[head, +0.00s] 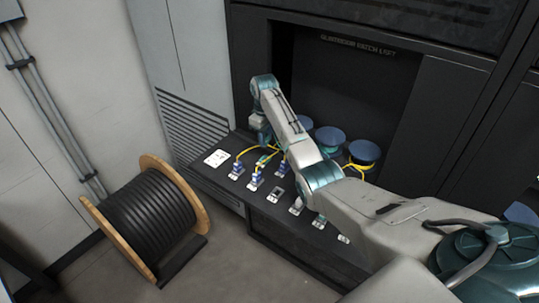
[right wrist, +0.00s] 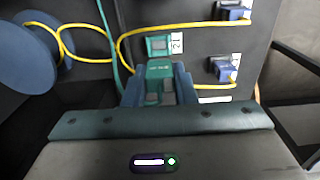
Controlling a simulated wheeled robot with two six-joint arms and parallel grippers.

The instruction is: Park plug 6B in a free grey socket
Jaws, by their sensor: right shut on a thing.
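My right gripper (right wrist: 158,92) is shut on a teal plug (right wrist: 160,68), whose marking is too small to read. The plug is right beside a teal socket (right wrist: 160,45) with a white number tag; I cannot tell whether it is seated. A thin teal cable (right wrist: 105,25) runs past on the left. In the head view my right gripper (head: 263,138) is low over the back left of the black shelf, partly hidden by its own arm. Pale grey sockets stand along the shelf front, one (head: 275,195) showing no plug. My left gripper is not in view.
Blue plugs with yellow cables, such as one (head: 255,180), stand at the shelf's left front. A white card (head: 217,158) lies left of them. Blue spools (head: 330,138) stand behind my arm. A cable drum (head: 150,215) is on the floor.

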